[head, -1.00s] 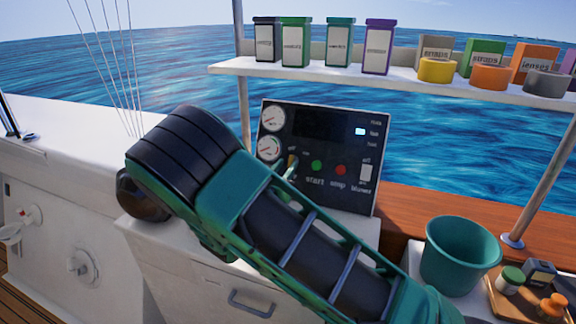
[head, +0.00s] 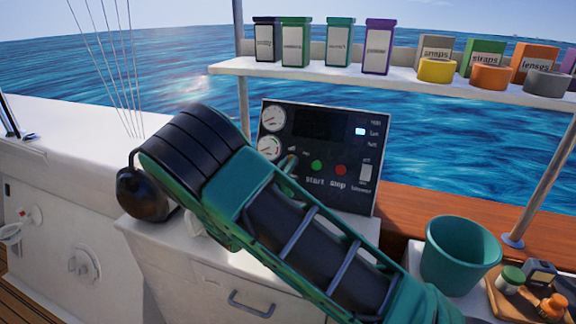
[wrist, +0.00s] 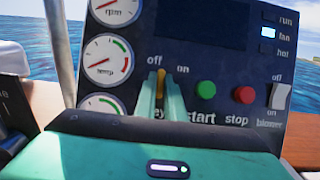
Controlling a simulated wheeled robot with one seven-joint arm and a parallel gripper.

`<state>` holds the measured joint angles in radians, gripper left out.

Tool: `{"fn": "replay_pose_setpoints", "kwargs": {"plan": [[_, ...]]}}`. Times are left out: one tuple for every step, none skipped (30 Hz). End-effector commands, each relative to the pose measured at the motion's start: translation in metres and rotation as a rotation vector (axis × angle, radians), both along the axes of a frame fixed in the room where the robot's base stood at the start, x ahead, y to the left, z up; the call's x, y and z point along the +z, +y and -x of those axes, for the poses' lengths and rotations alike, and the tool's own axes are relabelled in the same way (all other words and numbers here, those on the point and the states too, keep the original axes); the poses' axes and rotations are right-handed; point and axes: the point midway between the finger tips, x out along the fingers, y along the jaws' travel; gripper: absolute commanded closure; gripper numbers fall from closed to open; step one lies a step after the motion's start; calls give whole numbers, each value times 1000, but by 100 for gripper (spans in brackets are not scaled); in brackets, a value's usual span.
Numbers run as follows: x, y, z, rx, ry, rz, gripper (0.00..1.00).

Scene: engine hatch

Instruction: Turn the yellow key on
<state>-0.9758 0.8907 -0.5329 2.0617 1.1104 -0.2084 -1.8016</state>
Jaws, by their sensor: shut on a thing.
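The yellow key (wrist: 161,77) sits on the dark engine panel (wrist: 220,72), between the "off" and "on" labels. It stands close to upright in the wrist view. My gripper (wrist: 160,92) has its two pale green fingers on either side of the key, shut on it. The key's lower part and most of the "key" label are hidden by the fingers. In the head view my arm covers most of the gripper, and the key is too small and covered to read.
The green start button (wrist: 206,90) and red stop button (wrist: 244,95) are just right of the key. The blower switch (wrist: 280,97) is farther right. A blue light shows at "fan" (wrist: 268,32). A shelf (head: 400,82) with boxes stands above; a teal bucket (head: 460,255) is at right.

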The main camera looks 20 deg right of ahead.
Motion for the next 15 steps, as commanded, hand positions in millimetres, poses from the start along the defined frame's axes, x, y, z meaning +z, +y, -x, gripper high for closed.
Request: {"fn": "replay_pose_setpoints", "kwargs": {"plan": [[0, 1, -1, -1, -4, -6, 100], [0, 1, -1, -3, -8, -11, 100], [0, 2, -1, -7, -16, -20, 100], [0, 2, -1, -11, -21, -27, 100], [0, 2, -1, -16, -27, -35, 100], [0, 2, -1, -25, -37, -49, 100], [0, 2, -1, -31, -46, -61, 100], [0, 2, -1, -38, -54, -73, 100], [0, 2, -1, -50, -68, -94, 100], [0, 3, -2, -58, -80, -108, 100], [0, 3, -2, -68, -92, -126, 100], [0, 3, -2, -81, -109, -149, 100], [0, 3, -2, -92, -123, -169, 100], [0, 3, -2, -103, -136, -189, 100], [0, 3, -2, -119, -156, -216, 100]]}}
